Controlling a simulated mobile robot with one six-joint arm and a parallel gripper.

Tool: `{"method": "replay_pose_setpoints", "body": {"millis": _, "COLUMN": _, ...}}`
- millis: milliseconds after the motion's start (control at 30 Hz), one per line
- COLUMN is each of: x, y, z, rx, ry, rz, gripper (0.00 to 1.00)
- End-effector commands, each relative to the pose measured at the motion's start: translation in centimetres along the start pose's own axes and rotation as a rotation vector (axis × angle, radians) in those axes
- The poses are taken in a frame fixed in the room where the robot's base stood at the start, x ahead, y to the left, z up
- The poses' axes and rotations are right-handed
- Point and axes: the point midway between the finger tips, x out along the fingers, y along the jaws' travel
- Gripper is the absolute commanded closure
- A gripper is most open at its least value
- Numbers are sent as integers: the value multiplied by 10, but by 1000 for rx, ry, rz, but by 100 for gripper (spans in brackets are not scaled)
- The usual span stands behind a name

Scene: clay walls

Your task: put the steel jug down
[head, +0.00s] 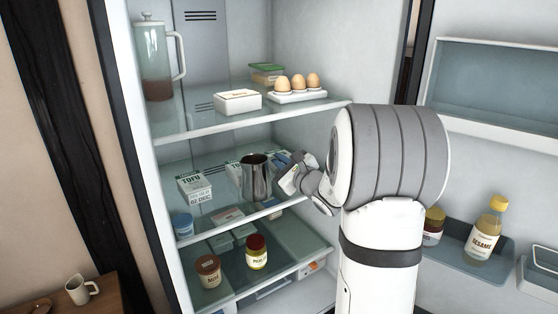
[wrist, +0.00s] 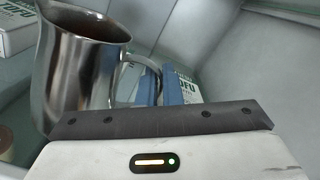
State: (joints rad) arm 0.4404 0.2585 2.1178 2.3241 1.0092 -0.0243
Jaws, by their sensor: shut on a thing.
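The steel jug (head: 256,178) is upright inside the open fridge, over the front part of the middle glass shelf (head: 215,221). I cannot tell whether its base touches the glass. My gripper (head: 282,165) reaches in from the right and is shut on the jug's handle. In the wrist view the jug (wrist: 82,65) fills the upper left, and the blue finger pads of my gripper (wrist: 163,84) close around its handle. The gripper body hides the jug's base there.
Tofu boxes (head: 196,187) stand left of and behind the jug. A blue-lidded jar (head: 182,225) is at the shelf's left front. The upper shelf holds eggs (head: 298,83), a butter dish (head: 237,100) and a pitcher (head: 155,60). Jars (head: 257,252) stand below.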

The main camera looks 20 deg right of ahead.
Motion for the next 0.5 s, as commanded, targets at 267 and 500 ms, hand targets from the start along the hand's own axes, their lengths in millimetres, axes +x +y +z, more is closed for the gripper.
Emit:
{"method": "replay_pose_setpoints", "body": {"millis": 267, "x": 0, "y": 0, "z": -2, "rx": 0, "ry": 1, "rz": -1, "gripper": 85}}
{"method": "replay_pose_setpoints", "body": {"millis": 500, "x": 0, "y": 0, "z": -2, "rx": 0, "ry": 1, "rz": -1, "gripper": 73}}
